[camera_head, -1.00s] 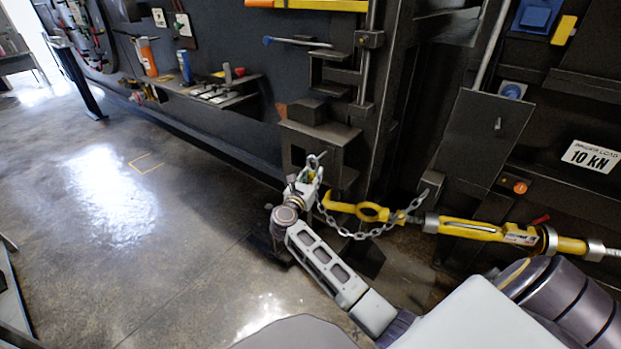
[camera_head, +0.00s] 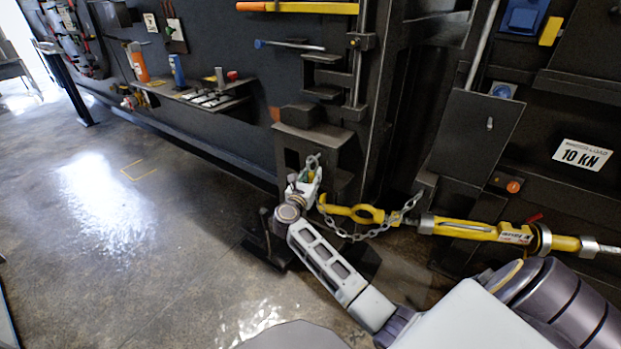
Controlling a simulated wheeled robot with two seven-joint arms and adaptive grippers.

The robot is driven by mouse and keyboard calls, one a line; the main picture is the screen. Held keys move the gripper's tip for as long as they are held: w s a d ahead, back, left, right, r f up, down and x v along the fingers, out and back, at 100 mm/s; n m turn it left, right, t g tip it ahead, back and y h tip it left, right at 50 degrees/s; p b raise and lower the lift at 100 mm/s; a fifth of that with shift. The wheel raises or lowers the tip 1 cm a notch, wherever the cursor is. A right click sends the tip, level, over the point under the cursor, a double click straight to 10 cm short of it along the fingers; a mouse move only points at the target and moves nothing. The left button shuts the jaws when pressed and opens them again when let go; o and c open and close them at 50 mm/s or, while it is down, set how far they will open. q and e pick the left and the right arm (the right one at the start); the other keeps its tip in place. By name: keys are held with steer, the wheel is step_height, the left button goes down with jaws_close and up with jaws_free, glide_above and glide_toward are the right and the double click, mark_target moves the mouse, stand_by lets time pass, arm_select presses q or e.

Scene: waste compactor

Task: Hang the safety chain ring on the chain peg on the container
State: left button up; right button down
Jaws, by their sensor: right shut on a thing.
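My right gripper (camera_head: 309,181) is shut on the safety chain ring (camera_head: 312,161) in front of the container. The grey ring stands up above the fingers. The chain (camera_head: 354,236) sags from the gripper and rises to the right, to the dark bracket beside the yellow turnbuckle. The ring is close to a dark boxy bracket (camera_head: 310,134) on the container; whether they touch I cannot tell. I cannot make out the chain peg; it may be hidden by the gripper or lost in the dark. My left gripper is not in view.
A yellow turnbuckle (camera_head: 468,229) with a yellow hook end (camera_head: 364,213) lies across the lower right, close to the chain. A dark plate (camera_head: 476,135) stands right of the bracket. A shelf with small items (camera_head: 213,98) is at the back left.

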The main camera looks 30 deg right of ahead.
steer(key=shift+w+d+f, duration=0.1)
steer(key=shift+d+f, duration=0.05)
steer(key=shift+f, duration=0.05)
stand_by(0.7)
steer(key=c, duration=1.1)
jaws_free()
steer(key=shift+v, duration=3.8)
steer(key=shift+d, duration=0.1)
